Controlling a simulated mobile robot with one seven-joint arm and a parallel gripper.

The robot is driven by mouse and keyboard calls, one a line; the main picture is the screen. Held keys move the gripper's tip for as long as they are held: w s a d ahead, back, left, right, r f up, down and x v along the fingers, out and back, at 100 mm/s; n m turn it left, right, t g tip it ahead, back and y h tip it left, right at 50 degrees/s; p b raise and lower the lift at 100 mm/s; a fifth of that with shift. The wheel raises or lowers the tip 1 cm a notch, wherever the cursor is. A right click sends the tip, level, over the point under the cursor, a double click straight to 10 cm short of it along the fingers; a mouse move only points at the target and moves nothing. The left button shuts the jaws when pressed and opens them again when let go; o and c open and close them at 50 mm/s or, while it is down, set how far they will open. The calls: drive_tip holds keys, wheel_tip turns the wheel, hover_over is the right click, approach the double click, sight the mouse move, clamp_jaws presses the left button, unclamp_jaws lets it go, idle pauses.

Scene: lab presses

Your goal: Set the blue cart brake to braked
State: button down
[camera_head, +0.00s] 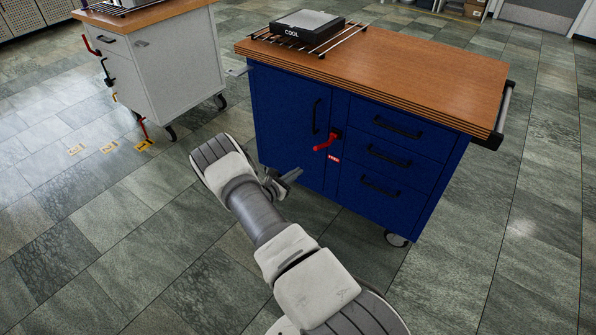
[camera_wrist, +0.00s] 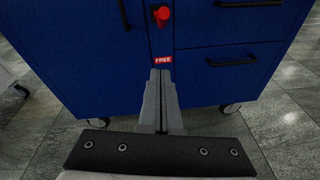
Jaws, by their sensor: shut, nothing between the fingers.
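The blue cart (camera_head: 290,115) stands on the tiled floor with a wooden top. Its brake lever (camera_head: 327,141) is red and sits on the front, between the door and the drawers. In the head view it points down to the left. A small red label (camera_head: 333,158) is just below it; in the wrist view this label (camera_wrist: 163,60) reads FREE. The lever's red end (camera_wrist: 162,14) shows at the top of the wrist view. My gripper (camera_head: 296,173) is shut and empty, in front of the cart and below the lever. Its fingers (camera_wrist: 160,75) point at the cart front, just under the label.
A white cart (camera_head: 165,65) with red and black handles stands at the left. A black box marked COOL (camera_head: 307,27) sits on a rack on the blue cart's top. Black handles (camera_head: 398,127) stick out from the drawers. The floor at the right is clear.

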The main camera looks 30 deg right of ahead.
drive_tip(key=w+d+r+b, duration=0.2)
drive_tip(key=d, duration=0.6)
drive_tip(key=shift+w+d, duration=0.15)
drive_tip(key=shift+d, duration=0.25)
drive_tip(key=shift+r, duration=0.2)
drive_tip(key=shift+r+y+p, duration=0.3)
drive_tip(key=shift+p, duration=0.1)
